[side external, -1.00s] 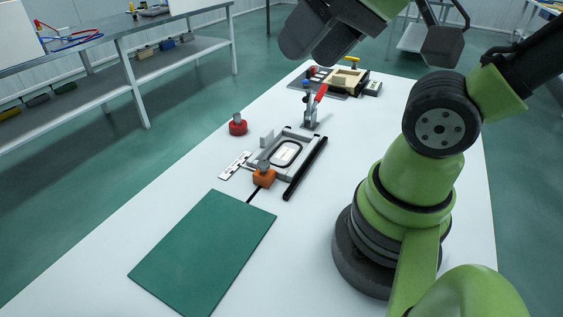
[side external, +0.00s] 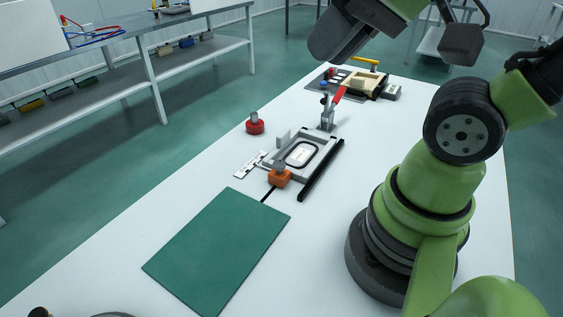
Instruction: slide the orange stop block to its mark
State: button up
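The orange stop block (side external: 280,178) sits at the near end of the grey panel fixture (side external: 322,147), with a grey knob on top. A dark strip (side external: 269,194) runs from beneath it toward the green mat. A white plate with dark markings (side external: 249,164) lies left of the block; whether it bears the mark is too small to tell. My arm reaches up out of the top of the picture. My gripper's fingers cannot be made out, and nothing of mine touches the block.
A red toggle clamp (side external: 338,95) stands at the fixture's far end. A red knobbed piece (side external: 255,126) sits to its left. A black bar (side external: 321,170) lies along the right side. A green mat (side external: 216,250) covers the near table. A tray of parts (side external: 350,83) is at the back.

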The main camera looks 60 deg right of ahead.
jog(key=w+d+m, duration=0.1)
jog(key=w, duration=0.1)
jog(key=w+d+m+g, duration=0.1)
jog(key=w, duration=0.1)
jog(key=w+d+f+m+g, duration=0.1)
jog(key=w, duration=0.1)
jog(key=shift+d+m, duration=0.3)
grip_shut()
jog(key=m+g+y, duration=0.1)
jog(key=m+g, duration=0.3)
jog(key=m, duration=0.2)
send_over(291, 165)
notch_tip(291, 165, down, 10)
jog(key=d+f+m+g+y, duration=0.1)
jog(key=d+f+m+y, duration=0.1)
jog(key=d+f+m, duration=0.5)
jog(key=a+f+n, duration=0.1)
jog(key=f, duration=0.2)
jog(key=a+f+n, duration=0.1)
jog(key=a+f, duration=0.1)
jog(key=f, duration=0.2)
jog(key=a+f+n, duration=0.1)
jog(key=a+f, duration=0.1)
jog(key=f, duration=0.2)
jog(key=a, duration=0.2)
jog(key=shift+w+a+r, duration=0.1)
jog(key=shift+a, duration=0.9)
